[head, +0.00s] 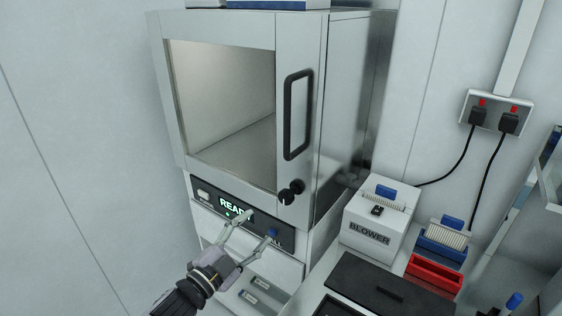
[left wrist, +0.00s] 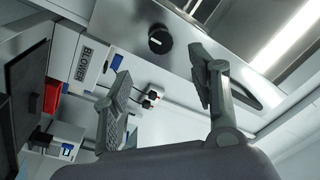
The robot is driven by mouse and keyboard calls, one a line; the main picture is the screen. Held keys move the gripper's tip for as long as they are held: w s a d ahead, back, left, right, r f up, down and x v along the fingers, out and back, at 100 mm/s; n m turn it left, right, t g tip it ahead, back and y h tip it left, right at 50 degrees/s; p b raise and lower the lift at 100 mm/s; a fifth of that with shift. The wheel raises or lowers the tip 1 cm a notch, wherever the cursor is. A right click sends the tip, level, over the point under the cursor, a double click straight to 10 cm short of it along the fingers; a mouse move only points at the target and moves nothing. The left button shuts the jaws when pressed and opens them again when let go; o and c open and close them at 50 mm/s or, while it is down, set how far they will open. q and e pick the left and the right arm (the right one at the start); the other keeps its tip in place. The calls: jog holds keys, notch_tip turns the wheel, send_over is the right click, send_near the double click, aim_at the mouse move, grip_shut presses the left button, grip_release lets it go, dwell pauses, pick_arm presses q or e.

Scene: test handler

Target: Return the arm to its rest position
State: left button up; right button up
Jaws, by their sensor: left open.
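My left gripper (head: 250,240) is in front of the lower panel of the test handler (head: 297,60), below its window. Its fingers are spread and nothing is between them. One fingertip overlaps the lit READY display (head: 232,208) in the picture, and the other is near a blue button (head: 272,232). I cannot tell whether either touches the panel. In the left wrist view the two fingers of the left gripper (left wrist: 160,85) stand apart, with a black knob (left wrist: 160,39) beyond them. My right gripper is not in view.
The handler door has a black handle (head: 298,114) and looks shut. At the right stand a box marked BLOWER (head: 370,238), a blue rack (head: 442,243), a red bin (head: 435,272) and a dark tray (head: 385,288). Cables hang from a wall socket (head: 496,112). The left wall side is clear.

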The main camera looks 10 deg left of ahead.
pick_arm(q)
jog(key=a+f+n+g+y, duration=0.2)
jog(key=a+f+n+y, duration=0.15)
jog(key=f, duration=0.75)
jog(key=a+f+n+g+y, duration=0.15)
jog(key=a+f, duration=0.25)
jog(key=f, duration=0.8)
jog(key=s+a+f+n+g+y, duration=0.1)
jog(key=s+a+f+n+g, duration=0.1)
jog(key=s+f, duration=0.45)
jog(key=s+a+f+n+g+y, duration=0.1)
jog(key=s+a+f+y, duration=0.15)
jog(key=f, duration=0.75)
jog(key=s+f+n+g, duration=0.2)
jog(key=s+f+g, duration=0.2)
jog(key=s+f, duration=1)
jog(key=s+f+n+g, duration=0.1)
jog(key=s+f+g, duration=0.1)
jog(key=s, duration=1)
jog(key=s+d+f+n+g, duration=0.1)
jog(key=s+f+g, duration=0.2)
jog(key=s, duration=1)
notch_tip(320, 180, down, 2)
jog(key=shift+f+n+y, duration=0.25)
jog(key=shift+n+y, duration=0.05)
jog(key=shift+y, duration=0.15)
jog(key=shift+s+d, duration=0.1)
